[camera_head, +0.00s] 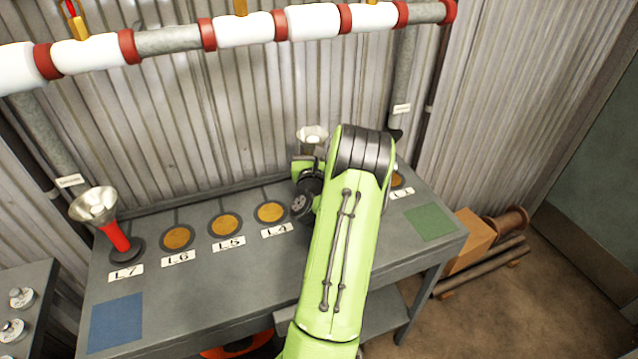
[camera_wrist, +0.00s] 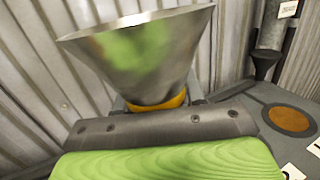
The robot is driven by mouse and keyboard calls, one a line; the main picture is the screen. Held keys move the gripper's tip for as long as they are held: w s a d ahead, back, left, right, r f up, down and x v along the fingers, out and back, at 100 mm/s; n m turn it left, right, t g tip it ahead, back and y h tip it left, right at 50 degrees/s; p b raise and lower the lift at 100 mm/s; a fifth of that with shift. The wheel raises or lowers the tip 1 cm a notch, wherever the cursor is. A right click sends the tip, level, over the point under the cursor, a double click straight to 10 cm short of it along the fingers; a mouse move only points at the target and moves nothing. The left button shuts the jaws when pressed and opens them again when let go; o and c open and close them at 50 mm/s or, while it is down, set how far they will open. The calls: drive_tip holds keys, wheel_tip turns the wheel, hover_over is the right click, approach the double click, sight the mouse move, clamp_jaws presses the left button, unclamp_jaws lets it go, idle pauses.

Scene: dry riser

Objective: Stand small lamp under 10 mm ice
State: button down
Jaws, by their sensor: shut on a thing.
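My gripper (camera_wrist: 165,125) is shut on a lamp with a wide silver shade (camera_wrist: 145,50) and a yellow collar. The shade is upright and also shows in the head view (camera_head: 311,135), left of my arm, near the back of the grey bench (camera_head: 200,290). The lamp's lower part is hidden, so I cannot tell whether it touches the bench. A lamp with a red body (camera_head: 116,236) stands at L7. White ice sleeves (camera_head: 244,29) of differing thickness wrap the overhead pipe between red bands; I cannot read their thickness.
Orange discs at L6 (camera_head: 178,237), L5 (camera_head: 226,225) and L4 (camera_head: 270,212) are bare. My arm hides the stations between L4 and L1 (camera_head: 401,193). A blue square (camera_head: 116,322) and a green square (camera_head: 430,222) mark the bench ends. The corrugated wall (camera_head: 240,120) stands close behind.

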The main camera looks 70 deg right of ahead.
drive_tip(key=shift+f+b, duration=2.35)
drive_tip(key=shift+f, duration=0.75)
drive_tip(key=c, duration=0.7)
unclamp_jaws()
drive_tip(key=shift+r, duration=0.1)
